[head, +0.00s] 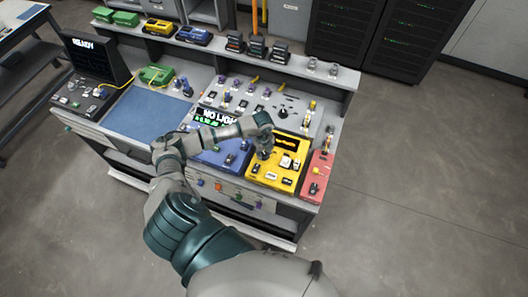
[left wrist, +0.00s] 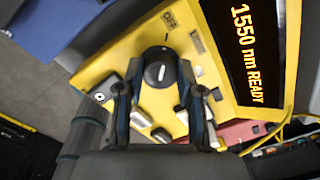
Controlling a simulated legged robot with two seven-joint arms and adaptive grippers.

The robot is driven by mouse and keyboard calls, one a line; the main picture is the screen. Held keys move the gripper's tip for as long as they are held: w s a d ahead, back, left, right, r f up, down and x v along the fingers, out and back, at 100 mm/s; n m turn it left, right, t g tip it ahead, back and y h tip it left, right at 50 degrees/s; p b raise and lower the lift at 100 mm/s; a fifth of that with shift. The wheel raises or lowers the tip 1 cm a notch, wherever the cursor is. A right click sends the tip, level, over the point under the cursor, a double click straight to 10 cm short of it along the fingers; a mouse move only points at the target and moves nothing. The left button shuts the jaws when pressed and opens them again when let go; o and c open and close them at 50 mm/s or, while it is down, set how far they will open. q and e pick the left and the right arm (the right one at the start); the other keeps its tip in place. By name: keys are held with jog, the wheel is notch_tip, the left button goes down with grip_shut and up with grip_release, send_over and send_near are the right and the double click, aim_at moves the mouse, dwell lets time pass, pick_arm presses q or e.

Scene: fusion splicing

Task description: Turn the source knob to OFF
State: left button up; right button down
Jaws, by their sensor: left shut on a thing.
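The source knob (left wrist: 160,66) is black and round, with a short white pointer line on its face. It stands on a yellow panel (left wrist: 112,57) in the left wrist view. My left gripper (left wrist: 159,82) has one finger on each side of the knob and is shut on it. A label reading OFF (left wrist: 168,20) is printed above the knob, and another label (left wrist: 197,41) is to its upper right. The display (left wrist: 243,50) reads "1550 nm READY". In the head view my left gripper (head: 264,153) is over the yellow unit (head: 259,174) and hides the knob.
A red unit (head: 317,178) stands just right of the yellow one. A blue unit (head: 211,156) is to its left, below a screen (head: 213,117) reading "NO LIGHT". A blue mat (head: 146,111) lies clear farther left. A shelf with several small devices runs behind.

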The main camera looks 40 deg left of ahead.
aim_at(263, 153)
pick_arm(q)
jog(key=shift+s+f, duration=0.1)
jog(key=o, duration=1.2)
jog(key=shift+c, duration=0.2)
notch_tip(263, 153, up, 12)
jog(key=shift+a, duration=0.15)
jog(key=shift+f, duration=0.1)
